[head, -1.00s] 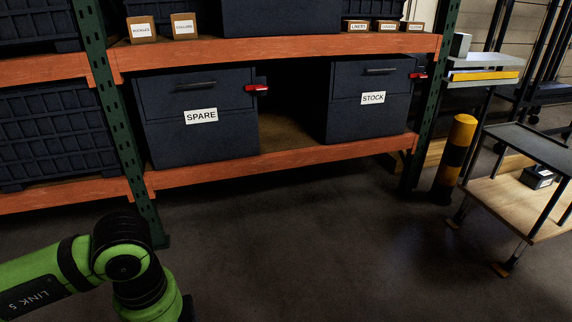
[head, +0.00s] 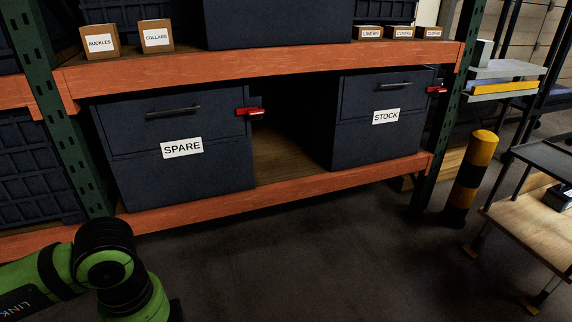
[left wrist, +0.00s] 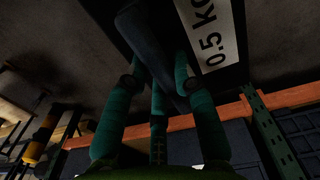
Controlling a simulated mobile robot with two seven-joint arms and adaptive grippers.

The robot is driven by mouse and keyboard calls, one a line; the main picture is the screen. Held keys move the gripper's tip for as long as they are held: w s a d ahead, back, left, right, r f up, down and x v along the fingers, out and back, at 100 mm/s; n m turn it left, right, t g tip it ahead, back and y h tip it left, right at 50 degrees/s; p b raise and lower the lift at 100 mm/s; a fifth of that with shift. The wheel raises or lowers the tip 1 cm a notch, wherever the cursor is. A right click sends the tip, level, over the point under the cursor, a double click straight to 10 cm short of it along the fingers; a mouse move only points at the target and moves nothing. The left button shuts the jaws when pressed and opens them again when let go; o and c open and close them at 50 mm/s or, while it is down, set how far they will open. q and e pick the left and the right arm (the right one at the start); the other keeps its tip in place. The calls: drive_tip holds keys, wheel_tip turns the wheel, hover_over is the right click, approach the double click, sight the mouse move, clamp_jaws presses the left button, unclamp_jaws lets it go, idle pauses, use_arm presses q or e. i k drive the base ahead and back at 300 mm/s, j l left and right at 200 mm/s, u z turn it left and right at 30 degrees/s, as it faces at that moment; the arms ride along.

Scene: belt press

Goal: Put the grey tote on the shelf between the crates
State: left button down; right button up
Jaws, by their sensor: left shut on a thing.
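The grey tote (left wrist: 208,32) shows only in the left wrist view, as a dark body with a white label reading "0.5 K" and a cut-off letter. My left gripper (left wrist: 160,78) has its teal fingers closed around a dark bar, seemingly the tote's handle (left wrist: 148,42). The head view does not show this gripper or the tote. In the head view the SPARE crate (head: 182,178) and the STOCK crate (head: 375,145) stand on the orange-edged shelf (head: 285,192). A gap with bare wooden decking (head: 283,160) lies between them. My right gripper is not in view.
Red latches (head: 250,112) stick out from the crates' right upper edges, one toward the gap. An orange beam (head: 270,66) crosses above the gap. A green upright (head: 75,165) stands left; a yellow-black bollard (head: 472,170) and a cart (head: 525,210) stand right. Floor in front is clear.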

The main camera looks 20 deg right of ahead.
sight(291, 169)
drive_tip(key=i+l, duration=0.95)
drive_tip(key=l, duration=0.25)
drive_tip(key=i+l, duration=0.1)
drive_tip(key=l, duration=0.35)
drive_tip(key=i+l, duration=0.15)
drive_tip(key=l, duration=0.25)
drive_tip(key=i+l, duration=0.1)
drive_tip(key=l, duration=0.35)
drive_tip(key=i+l, duration=0.1)
drive_tip(key=l, duration=0.3)
drive_tip(key=i+l, duration=0.15)
drive_tip(key=l, duration=0.3)
drive_tip(key=i+l, duration=0.1)
drive_tip(key=l, duration=0.3)
drive_tip(key=i+l, duration=0.1)
drive_tip(key=l, duration=0.35)
